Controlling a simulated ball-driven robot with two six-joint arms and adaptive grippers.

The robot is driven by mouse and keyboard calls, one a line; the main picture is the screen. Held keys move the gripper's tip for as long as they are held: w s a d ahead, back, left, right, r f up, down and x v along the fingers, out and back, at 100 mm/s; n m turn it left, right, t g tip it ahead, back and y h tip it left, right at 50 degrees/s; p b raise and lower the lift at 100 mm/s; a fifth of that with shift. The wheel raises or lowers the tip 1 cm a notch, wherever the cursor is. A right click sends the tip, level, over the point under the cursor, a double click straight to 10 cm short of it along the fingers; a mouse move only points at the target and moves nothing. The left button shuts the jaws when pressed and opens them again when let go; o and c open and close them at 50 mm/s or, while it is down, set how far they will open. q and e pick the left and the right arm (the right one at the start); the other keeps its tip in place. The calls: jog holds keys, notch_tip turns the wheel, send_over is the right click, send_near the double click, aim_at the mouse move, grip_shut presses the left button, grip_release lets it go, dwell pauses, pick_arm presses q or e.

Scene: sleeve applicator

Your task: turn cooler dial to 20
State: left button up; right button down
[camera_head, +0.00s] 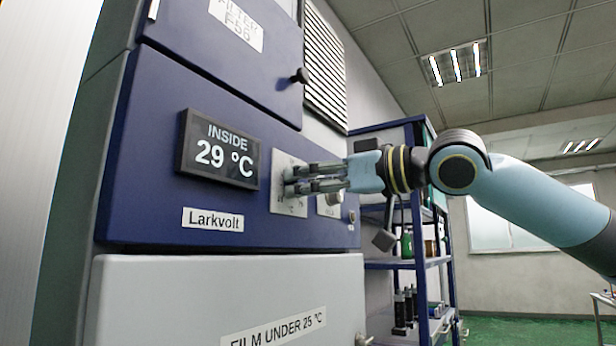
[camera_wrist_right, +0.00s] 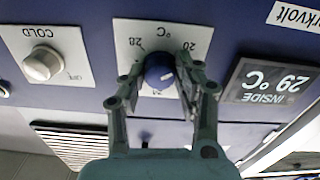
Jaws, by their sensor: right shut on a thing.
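The cooler dial (camera_wrist_right: 159,73) is a round blue knob with a short white mark, upside down in the right wrist view. Its pale plate (camera_wrist_right: 187,31) carries 20, 28 and °C; a lower number is partly hidden. I cannot tell exactly which number the mark faces. My right gripper (camera_wrist_right: 161,80) is shut on the dial, one finger on each side. In the head view, my right gripper (camera_head: 290,180) reaches the dial plate (camera_head: 281,161) from the right and hides the knob. The display (camera_head: 217,150) reads INSIDE 29 °C. My left gripper is not in view.
A second knob (camera_wrist_right: 42,63), white and marked COLD, sits beside the dial plate. The blue cabinet panel (camera_head: 140,190) has a Larkvolt label (camera_head: 213,219). Below, a pale door (camera_head: 150,300) reads FILM UNDER 25 °C. A blue shelf (camera_head: 405,264) with bottles stands behind my right arm.

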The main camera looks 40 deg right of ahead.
aim_at(291, 129)
jog(key=shift+n+p, duration=0.4)
jog(key=shift+n, duration=0.7)
jog(key=c, duration=0.9)
grip_release()
jog(key=shift+c, duration=0.2)
notch_tip(291, 129, up, 10)
